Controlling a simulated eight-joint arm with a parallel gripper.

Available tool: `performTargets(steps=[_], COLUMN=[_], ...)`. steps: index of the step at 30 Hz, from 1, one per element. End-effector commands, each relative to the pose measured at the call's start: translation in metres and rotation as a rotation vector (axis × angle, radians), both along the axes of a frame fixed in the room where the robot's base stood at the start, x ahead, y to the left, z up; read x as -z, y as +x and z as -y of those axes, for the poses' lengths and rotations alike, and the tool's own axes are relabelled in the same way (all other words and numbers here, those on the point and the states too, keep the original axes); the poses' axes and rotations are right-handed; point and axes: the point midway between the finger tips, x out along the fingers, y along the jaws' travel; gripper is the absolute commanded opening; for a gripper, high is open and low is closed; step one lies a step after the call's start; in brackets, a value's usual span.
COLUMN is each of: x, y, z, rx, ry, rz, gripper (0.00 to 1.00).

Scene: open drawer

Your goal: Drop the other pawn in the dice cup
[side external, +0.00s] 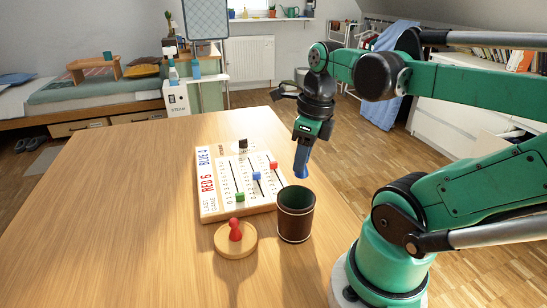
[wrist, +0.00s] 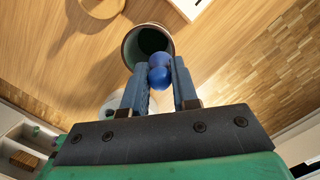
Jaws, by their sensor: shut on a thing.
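My gripper (side external: 302,168) points down and is shut on a blue pawn (wrist: 160,68). The pawn's round head shows between the fingertips in the wrist view. The dark brown dice cup (side external: 296,222) stands upright on the table, open side up. A red pawn (side external: 235,231) stands on a round wooden coaster (side external: 236,250) left of the cup.
A white scoreboard (side external: 213,206) with green, blue and red sliders lies behind the coaster and cup, with a small black-and-white piece (side external: 243,147) at its far end. The left of the wooden table (side external: 120,220) is clear. The table's right edge runs close to the cup.

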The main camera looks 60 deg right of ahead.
Motion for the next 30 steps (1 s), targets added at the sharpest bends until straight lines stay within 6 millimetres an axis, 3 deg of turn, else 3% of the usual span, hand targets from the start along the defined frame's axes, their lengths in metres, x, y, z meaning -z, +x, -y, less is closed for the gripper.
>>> performTargets(steps=[3, 4, 8, 19, 30], x=[0.000, 0.000, 0.000, -0.004, -0.046], y=[0.000, 0.000, 0.000, 0.000, -0.007], z=[0.000, 0.000, 0.000, 0.000, 0.001], rx=[0.000, 0.000, 0.000, 0.000, 0.001], ry=[0.000, 0.000, 0.000, 0.000, 0.000], rz=[0.000, 0.000, 0.000, 0.000, 0.000], gripper=[0.00, 0.27, 0.61, 0.61, 0.61])
